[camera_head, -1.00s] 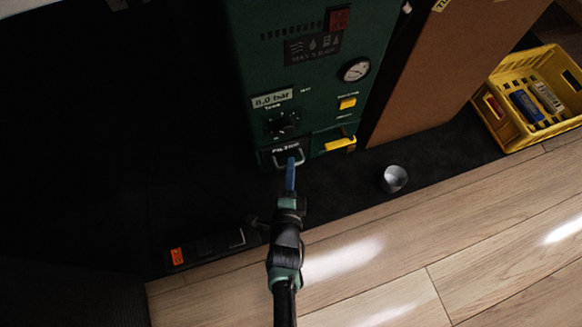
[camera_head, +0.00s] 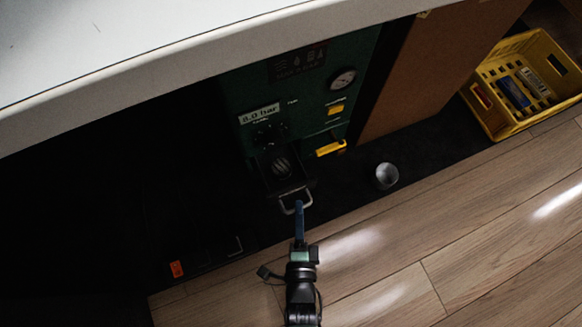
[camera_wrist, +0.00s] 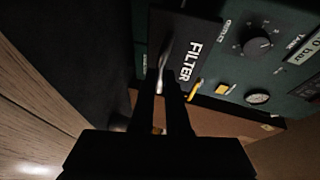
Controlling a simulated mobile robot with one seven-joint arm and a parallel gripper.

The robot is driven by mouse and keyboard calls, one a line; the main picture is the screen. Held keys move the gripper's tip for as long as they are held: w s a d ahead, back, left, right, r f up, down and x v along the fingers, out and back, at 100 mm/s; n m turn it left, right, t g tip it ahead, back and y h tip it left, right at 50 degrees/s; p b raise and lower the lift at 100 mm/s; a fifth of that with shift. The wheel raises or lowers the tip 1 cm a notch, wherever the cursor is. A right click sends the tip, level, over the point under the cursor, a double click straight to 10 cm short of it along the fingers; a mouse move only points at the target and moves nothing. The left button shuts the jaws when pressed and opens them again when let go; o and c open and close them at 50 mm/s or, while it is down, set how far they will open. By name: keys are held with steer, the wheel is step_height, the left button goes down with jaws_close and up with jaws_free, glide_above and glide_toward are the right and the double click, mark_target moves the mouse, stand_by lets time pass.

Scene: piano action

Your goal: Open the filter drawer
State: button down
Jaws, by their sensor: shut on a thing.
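The filter drawer (camera_head: 284,186) is at the bottom of the green machine (camera_head: 250,95), pulled out toward me in the head view. A ribbed grey thing (camera_head: 281,166) shows inside it. Its dark front, marked FILTER (camera_wrist: 189,62), fills the middle of the wrist view. My gripper (camera_head: 299,206) is shut on the drawer's metal handle (camera_head: 284,207). In the wrist view my two dark fingers (camera_wrist: 163,98) close around the handle (camera_wrist: 163,66). How far the drawer is out is hard to judge in the dark.
A grey cup (camera_head: 387,175) stands on the dark mat right of the drawer. A yellow lever (camera_head: 331,148) sits above. A yellow crate (camera_head: 520,85) is at the far right. A white surface edge (camera_head: 180,75) crosses the top. Wooden floor (camera_head: 420,250) is clear.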

steer(key=shift+s+d, duration=0.25)
steer(key=shift+s, duration=0.55)
steer(key=shift+s+d, duration=0.25)
steer(key=shift+s, duration=0.55)
steer(key=shift+s+d, duration=0.25)
steer(key=shift+s, duration=0.55)
steer(key=c, duration=0.9)
jaws_free()
steer(key=p+v, duration=0.5)
steer(key=v, duration=0.8)
steer(key=shift+r, duration=0.1)
